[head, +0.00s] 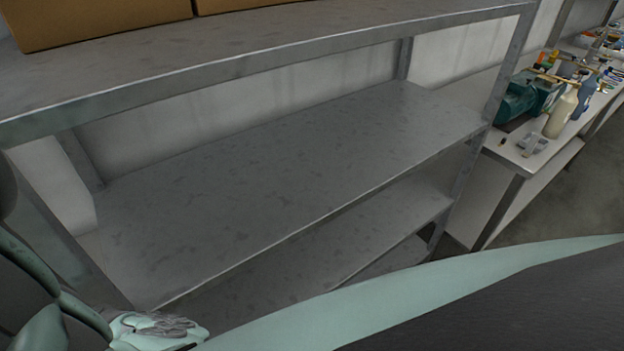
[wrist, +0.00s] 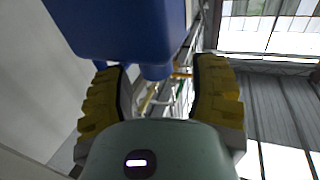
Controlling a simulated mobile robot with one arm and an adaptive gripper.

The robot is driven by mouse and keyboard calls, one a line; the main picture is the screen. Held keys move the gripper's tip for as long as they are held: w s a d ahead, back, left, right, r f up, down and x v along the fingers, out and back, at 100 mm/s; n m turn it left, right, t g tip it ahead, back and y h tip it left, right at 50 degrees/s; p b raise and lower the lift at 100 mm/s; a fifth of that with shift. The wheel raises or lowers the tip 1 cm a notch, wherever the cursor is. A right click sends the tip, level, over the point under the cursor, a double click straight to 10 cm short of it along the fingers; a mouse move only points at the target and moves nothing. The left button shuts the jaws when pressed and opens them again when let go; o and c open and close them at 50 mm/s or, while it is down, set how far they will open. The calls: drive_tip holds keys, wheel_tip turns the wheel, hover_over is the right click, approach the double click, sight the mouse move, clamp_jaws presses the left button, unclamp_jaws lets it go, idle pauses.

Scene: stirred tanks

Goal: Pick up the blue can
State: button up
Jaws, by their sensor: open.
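A large blue object (wrist: 118,28) fills the upper left of the wrist view and is cut off by the top edge. It has flat sides and a short round blue part below it; it looks like the blue can, but too little of it shows to be sure. My gripper (wrist: 162,70) is open, its two yellow-padded fingers apart with nothing held between them. The blue object lies beyond and above the fingertips, mostly toward the left finger; whether they touch is unclear. In the head view I see no clear blue can, and the gripper's fingers do not show.
A grey metal shelf (head: 290,165) stands in front, its middle board bare. Cardboard boxes (head: 100,20) sit on its top board. A bench (head: 515,158) at the right carries a teal machine (head: 517,100), a beige bottle (head: 560,115) and several small items. Open floor (head: 575,190) shows beside the bench.

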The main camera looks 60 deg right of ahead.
drive_tip(key=x, duration=0.3)
drive_tip(key=shift+r+p, duration=0.2)
drive_tip(key=shift+p, duration=0.2)
drive_tip(key=shift+w+a+f, duration=0.1)
drive_tip(key=shift+w+a, duration=0.05)
drive_tip(key=shift+a, duration=0.05)
drive_tip(key=shift+o, duration=0.3)
clamp_jaws()
